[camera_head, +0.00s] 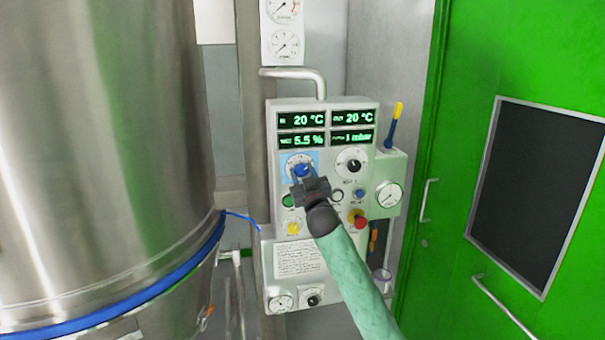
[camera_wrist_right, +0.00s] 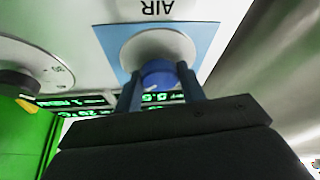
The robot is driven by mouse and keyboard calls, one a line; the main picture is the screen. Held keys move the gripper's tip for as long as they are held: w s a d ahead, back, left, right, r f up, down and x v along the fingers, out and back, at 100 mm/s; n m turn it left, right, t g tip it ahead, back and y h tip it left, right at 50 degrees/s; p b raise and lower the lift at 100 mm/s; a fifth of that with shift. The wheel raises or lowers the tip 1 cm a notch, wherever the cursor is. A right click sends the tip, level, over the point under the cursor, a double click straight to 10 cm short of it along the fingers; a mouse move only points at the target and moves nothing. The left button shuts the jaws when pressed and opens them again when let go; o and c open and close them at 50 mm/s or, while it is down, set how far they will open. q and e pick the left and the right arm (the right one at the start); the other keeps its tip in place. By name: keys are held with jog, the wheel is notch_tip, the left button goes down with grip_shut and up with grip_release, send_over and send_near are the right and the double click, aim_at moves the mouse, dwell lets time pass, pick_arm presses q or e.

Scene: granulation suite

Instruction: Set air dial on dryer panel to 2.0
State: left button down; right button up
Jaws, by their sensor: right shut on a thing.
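The dryer panel (camera_head: 322,215) is a light grey box on a steel post, with green readouts at its top. The blue air dial (camera_head: 302,170) is at its upper left, on a blue square plate. In the right wrist view the air dial (camera_wrist_right: 158,75) sits on a round pale scale beside the upside-down word AIR. My right gripper (camera_head: 304,177) is at the dial, and its fingers are shut on the dial's two sides, as the wrist view (camera_wrist_right: 158,88) shows. The dial's exact setting cannot be read. My left gripper is not in view.
A black knob (camera_head: 353,160) is just right of the air dial. Below are a red button (camera_head: 360,222), a yellow button (camera_head: 293,228) and a pressure gauge (camera_head: 388,195). A large steel vessel (camera_head: 100,140) stands left; a green door (camera_head: 520,60) is right.

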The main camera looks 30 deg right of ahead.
jog(key=n+y, duration=0.1)
jog(key=n, duration=0.1)
jog(key=shift+r+n+p, duration=0.1)
jog(key=shift+n+p, duration=0.2)
jog(key=n+y, duration=0.1)
jog(key=n, duration=0.1)
jog(key=shift+d+n+p, duration=0.1)
jog(key=shift+n+p, duration=0.2)
jog(key=shift+p, duration=0.05)
jog(key=shift+n+g+y, duration=0.3)
jog(key=shift+n+y, duration=0.3)
jog(key=n+y+p, duration=0.1)
jog(key=n, duration=0.2)
jog(key=n+g+p, duration=0.1)
jog(key=n+p, duration=0.1)
jog(key=shift+n+y, duration=0.4)
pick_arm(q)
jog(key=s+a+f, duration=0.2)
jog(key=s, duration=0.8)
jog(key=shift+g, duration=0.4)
pick_arm(e)
jog(key=shift+n+g, duration=0.4)
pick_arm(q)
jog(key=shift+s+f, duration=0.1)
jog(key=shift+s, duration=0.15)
pick_arm(e)
jog(key=o, duration=1)
jog(key=shift+c, duration=0.2)
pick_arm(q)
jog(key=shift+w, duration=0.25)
